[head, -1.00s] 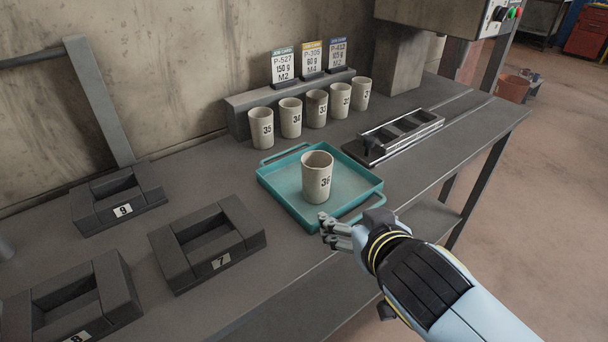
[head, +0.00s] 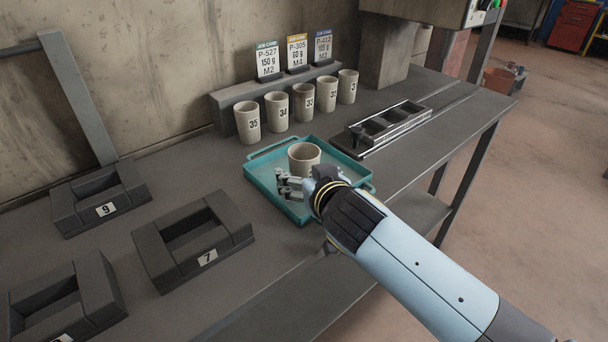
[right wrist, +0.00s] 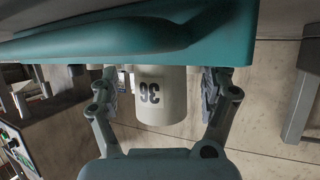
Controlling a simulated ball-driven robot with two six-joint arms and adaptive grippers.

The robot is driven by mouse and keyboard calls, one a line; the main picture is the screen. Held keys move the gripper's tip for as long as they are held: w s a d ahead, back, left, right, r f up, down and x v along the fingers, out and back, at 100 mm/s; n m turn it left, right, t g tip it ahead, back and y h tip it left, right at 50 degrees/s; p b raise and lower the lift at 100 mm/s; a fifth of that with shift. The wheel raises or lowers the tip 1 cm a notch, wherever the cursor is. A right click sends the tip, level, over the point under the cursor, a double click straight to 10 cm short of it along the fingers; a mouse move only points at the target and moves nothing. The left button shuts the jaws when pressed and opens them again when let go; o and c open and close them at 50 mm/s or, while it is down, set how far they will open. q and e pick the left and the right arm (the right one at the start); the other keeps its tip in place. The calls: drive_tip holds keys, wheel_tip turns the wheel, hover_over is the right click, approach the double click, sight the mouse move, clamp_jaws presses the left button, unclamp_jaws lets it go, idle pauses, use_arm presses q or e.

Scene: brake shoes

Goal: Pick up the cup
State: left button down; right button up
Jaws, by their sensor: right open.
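In the right wrist view, which appears upside down, the cup (right wrist: 161,95) lies between the two spread fingers of my right gripper (right wrist: 160,92). Gaps show between the fingers and the cup there, and the tray (right wrist: 225,45) fills the top. My left gripper is not in view.
Several numbered cups (head: 277,112) stand in a row behind the tray, before a ledge with three sign cards (head: 298,52). A dark metal rack (head: 390,125) lies right of the tray. Dark block holders, including number 7 (head: 240,236), stand at left. The bench's front edge runs below my right arm.

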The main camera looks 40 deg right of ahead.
drive_tip(key=shift+w+d+f, duration=0.1)
drive_tip(key=shift+w+f, duration=0.1)
drive_tip(key=shift+w, duration=0.1)
drive_tip(key=shift+r, duration=0.1)
drive_tip(key=c, duration=1.2)
drive_tip(key=shift+c, duration=0.8)
drive_tip(key=shift+r, duration=0.1)
